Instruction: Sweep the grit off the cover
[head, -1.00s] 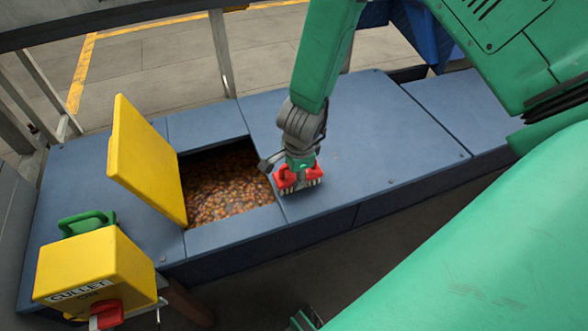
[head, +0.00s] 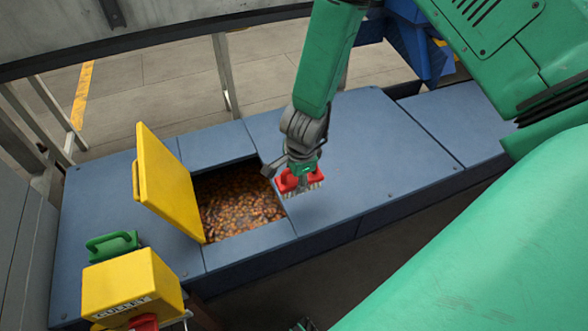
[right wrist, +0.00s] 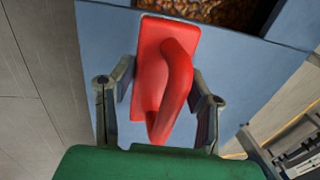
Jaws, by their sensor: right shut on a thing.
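A red brush (head: 287,180) with pale bristles is held bristles-down at the right edge of the square opening in the blue cover (head: 365,150). My right gripper (head: 300,170) is shut on its handle. In the right wrist view the red brush (right wrist: 150,50) shows between the two fingers of my right gripper (right wrist: 160,92). Whether the bristles touch the cover I cannot tell. I cannot make out grit on the cover; any under the brush or arm is hidden. My left gripper is not seen.
The opening holds brown-amber cullet (head: 238,205). A yellow lid (head: 165,185) stands raised at its left. A yellow box (head: 130,285) with a red part and a green handle (head: 112,245) are at the lower left. The cover right of the brush is clear.

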